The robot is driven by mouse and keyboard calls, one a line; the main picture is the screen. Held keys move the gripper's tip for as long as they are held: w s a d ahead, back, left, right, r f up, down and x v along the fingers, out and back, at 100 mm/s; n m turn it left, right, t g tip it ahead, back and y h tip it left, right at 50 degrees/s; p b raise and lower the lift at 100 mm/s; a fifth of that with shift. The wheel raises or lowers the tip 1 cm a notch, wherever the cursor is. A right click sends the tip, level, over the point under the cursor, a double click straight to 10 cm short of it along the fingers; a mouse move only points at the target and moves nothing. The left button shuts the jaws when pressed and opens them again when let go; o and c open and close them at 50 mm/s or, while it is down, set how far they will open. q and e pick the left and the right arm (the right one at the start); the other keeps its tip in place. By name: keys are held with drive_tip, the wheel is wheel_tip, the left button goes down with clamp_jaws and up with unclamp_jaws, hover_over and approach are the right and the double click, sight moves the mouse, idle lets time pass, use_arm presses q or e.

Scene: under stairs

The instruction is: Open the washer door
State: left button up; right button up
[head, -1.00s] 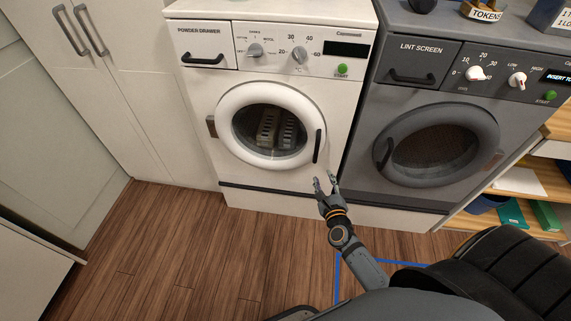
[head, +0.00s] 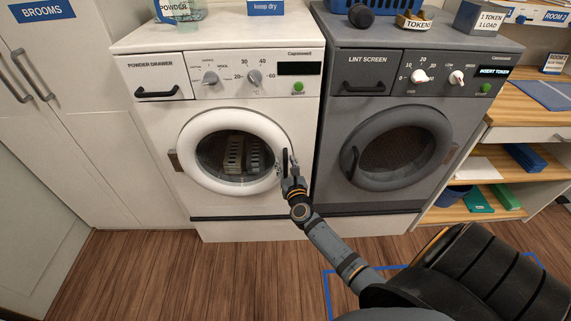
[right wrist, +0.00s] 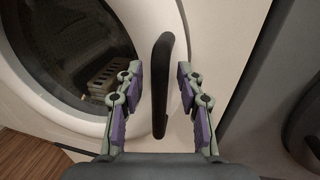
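The white washer (head: 140,120) stands at centre left in the head view, with its round white-rimmed door (head: 232,114) flush against the front and looking closed. The door's upright black handle (head: 285,162) is on its right side; it also shows in the right wrist view (right wrist: 161,85). My right gripper (head: 289,168) is at the handle. In the right wrist view my right gripper (right wrist: 160,80) is open, with one finger on each side of the handle and gaps visible between pads and handle. My left gripper is not in view.
A grey dryer (head: 330,120) with its own round door (head: 400,118) stands close on the right. White cupboards (head: 90,130) are on the left. Open wooden shelves (head: 500,200) are at the far right. The wooden floor (head: 180,270) in front is clear.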

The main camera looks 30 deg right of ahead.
drive_tip(key=shift+w, duration=0.2)
clamp_jaws()
drive_tip(key=shift+f, duration=0.1)
idle(0.5)
